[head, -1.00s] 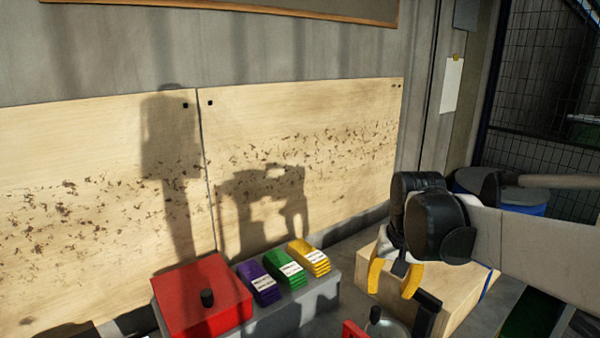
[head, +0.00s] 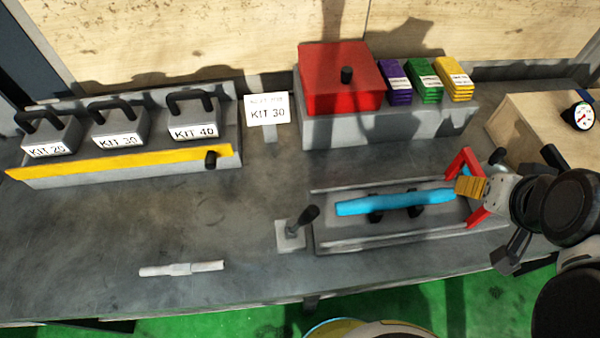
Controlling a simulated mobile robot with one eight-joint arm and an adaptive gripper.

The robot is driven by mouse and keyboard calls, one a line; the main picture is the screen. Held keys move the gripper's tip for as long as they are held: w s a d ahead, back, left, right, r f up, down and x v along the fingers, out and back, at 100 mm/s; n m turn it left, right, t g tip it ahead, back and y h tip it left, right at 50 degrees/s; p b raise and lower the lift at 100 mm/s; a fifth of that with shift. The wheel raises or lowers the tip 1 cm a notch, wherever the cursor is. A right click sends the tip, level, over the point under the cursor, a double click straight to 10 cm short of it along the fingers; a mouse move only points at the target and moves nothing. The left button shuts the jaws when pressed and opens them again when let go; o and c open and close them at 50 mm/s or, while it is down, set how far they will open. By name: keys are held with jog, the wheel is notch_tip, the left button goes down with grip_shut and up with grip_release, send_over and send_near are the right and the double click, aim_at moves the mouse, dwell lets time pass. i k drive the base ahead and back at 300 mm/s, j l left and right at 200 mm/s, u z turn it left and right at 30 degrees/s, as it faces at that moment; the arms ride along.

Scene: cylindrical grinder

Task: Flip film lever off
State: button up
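A small lever (head: 303,222) with a black grip stands on a pale square plate at the left end of a grey fixture (head: 350,240). Its grip tilts up to the right. No label shows on it, so I cannot tell for certain that it is the film lever.
A red box (head: 340,85) and purple, green and yellow stacks (head: 425,83) stand behind. Handled kit blocks (head: 120,130) sit behind a yellow strip (head: 120,163). A pale stepped shaft (head: 182,269) lies front left. A gauge (head: 579,116) is at right. The left bench surface is largely clear.

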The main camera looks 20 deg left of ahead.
aim_at(312, 211)
jog(key=u, duration=1.4)
jog(key=k+j+z, duration=0.25)
jog(key=j+z, duration=0.25)
jog(key=k, duration=0.05)
